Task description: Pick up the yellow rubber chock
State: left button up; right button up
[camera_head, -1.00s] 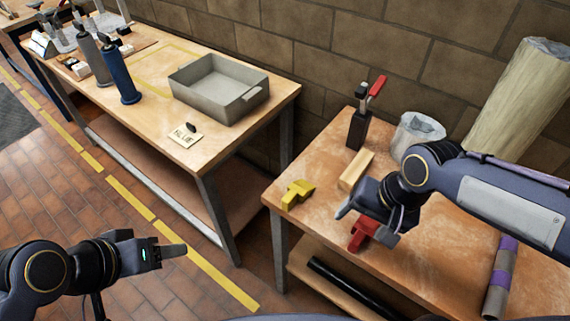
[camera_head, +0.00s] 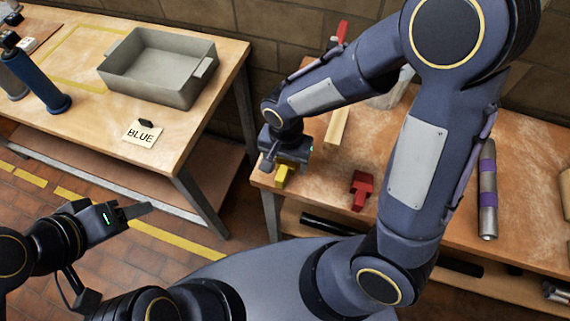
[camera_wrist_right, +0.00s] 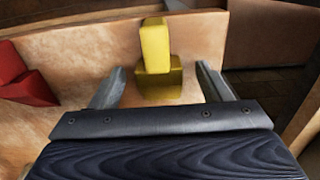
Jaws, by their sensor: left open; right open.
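The yellow rubber chock (camera_head: 283,177) lies on the right workbench near its left front edge, partly hidden under my right gripper. In the right wrist view the chock (camera_wrist_right: 158,68) is stepped, with a narrow raised part and a wider block. My right gripper (camera_wrist_right: 162,90) is open, with one finger on each side of the wider block and a gap to both. In the head view my right gripper (camera_head: 285,163) is directly over the chock. My left gripper (camera_head: 140,211) is open and empty over the floor at the lower left.
A wooden block (camera_head: 338,126) lies behind. The left bench holds a grey tray (camera_head: 160,68) and a BLUE card (camera_head: 142,134). A gap separates the benches.

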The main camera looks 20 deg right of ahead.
jog(key=shift+f, duration=0.8)
jog(key=c, duration=1.1)
